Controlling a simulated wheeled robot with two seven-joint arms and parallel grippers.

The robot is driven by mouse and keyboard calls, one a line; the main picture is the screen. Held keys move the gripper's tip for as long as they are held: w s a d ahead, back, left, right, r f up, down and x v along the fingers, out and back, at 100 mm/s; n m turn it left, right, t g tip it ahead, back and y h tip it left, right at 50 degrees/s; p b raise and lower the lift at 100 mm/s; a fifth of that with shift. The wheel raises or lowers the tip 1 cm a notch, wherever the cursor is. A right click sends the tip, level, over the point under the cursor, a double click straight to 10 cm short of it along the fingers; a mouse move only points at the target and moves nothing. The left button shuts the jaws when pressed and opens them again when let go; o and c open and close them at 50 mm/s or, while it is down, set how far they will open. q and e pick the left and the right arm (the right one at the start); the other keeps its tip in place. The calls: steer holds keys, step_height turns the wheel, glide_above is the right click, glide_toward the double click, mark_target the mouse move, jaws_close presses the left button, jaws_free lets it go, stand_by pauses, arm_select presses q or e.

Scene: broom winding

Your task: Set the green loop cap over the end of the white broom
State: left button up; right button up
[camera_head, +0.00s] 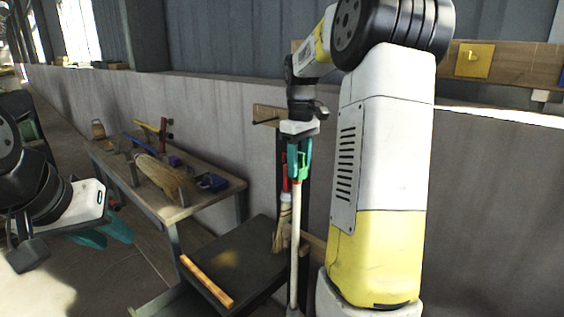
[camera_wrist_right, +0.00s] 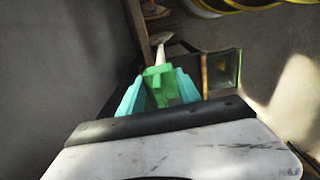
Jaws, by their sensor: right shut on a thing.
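The white broom (camera_head: 296,240) stands upright, its pole running down to the bottom edge in the head view. My right gripper (camera_head: 299,160) is above the pole's top end, fingers pointing down. It is shut on the green loop cap (camera_head: 305,166), which also shows between the teal fingers in the wrist view (camera_wrist_right: 160,86). The pole's white part (camera_wrist_right: 160,52) shows just beyond the cap there. The cap is at the pole's top; I cannot tell whether it sits over the end. My left gripper (camera_head: 104,234) is at the lower left, open and empty, far from the broom.
A wooden table (camera_head: 222,193) at the left holds several tools and a brush. A dark low table (camera_head: 235,258) stands left of the pole. A red-handled brush (camera_head: 285,205) hangs behind the pole. A concrete wall (camera_head: 220,115) runs behind. My right arm fills the right side.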

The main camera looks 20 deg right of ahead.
steer(key=shift+f, duration=0.2)
steer(key=o, duration=1.4)
steer(key=shift+r, duration=3.55)
